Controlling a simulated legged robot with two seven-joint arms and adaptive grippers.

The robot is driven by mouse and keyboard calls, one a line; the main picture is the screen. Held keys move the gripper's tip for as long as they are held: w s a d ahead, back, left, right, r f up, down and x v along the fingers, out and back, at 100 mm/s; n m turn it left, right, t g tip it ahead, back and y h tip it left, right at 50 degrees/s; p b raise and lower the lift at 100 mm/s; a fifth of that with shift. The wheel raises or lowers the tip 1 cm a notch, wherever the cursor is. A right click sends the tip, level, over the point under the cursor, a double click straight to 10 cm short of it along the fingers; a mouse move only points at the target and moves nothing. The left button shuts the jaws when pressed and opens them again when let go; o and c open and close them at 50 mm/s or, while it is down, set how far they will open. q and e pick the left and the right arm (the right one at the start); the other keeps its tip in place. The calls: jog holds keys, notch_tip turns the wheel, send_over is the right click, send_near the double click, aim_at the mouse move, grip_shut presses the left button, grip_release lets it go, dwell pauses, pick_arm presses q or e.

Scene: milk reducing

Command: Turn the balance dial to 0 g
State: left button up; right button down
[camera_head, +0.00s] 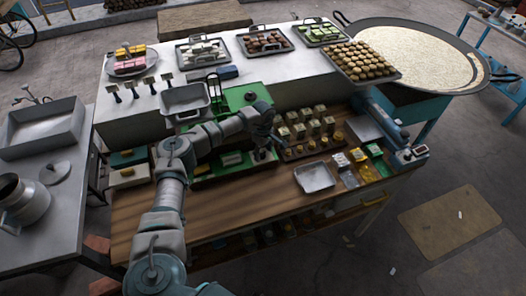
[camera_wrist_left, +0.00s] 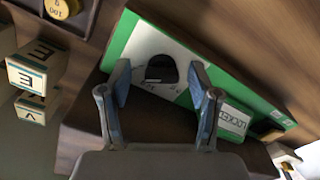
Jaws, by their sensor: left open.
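My left gripper (camera_head: 265,130) is at the middle of the wooden bench in the head view. In the left wrist view the same gripper (camera_wrist_left: 162,82) is open, with its two blue-padded fingers apart and nothing between them. Beyond the fingertips is a dark, round-topped knob (camera_wrist_left: 161,68) on a white plate with small marks, set in a green panel (camera_wrist_left: 128,38). It appears to be the balance dial. The marks are too small to read, so its setting cannot be told. A label reading LOCKED (camera_wrist_left: 234,120) is on the same panel. My right gripper is not in view.
Lettered blocks (camera_wrist_left: 38,78) stand left of the fingers in the wrist view. Several small blocks (camera_head: 315,125) stand right of the gripper in the head view. A metal pan (camera_head: 184,101) is behind my arm. An empty metal tray (camera_head: 314,177) lies to the front right.

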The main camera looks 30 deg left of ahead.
pick_arm(q)
jog(key=shift+c, duration=0.2)
jog(key=shift+s+r, duration=0.1)
jog(key=c, duration=1.1)
jog(key=n, duration=0.5)
jog(key=shift+n, duration=0.3)
jog(key=n, duration=0.4)
jog(key=n+p, duration=0.1)
jog(key=n, duration=0.1)
jog(key=shift+w+a, duration=0.15)
jog(key=shift+w, duration=0.1)
jog(key=n+p, duration=0.1)
jog(key=n, duration=0.5)
jog(key=shift+a+r+n+p, duration=0.1)
jog(key=shift+n+p, duration=0.2)
jog(key=n+p, duration=0.1)
jog(key=n, duration=0.4)
jog(key=shift+w+a+n+p, duration=0.1)
jog(key=shift+n+p, duration=0.2)
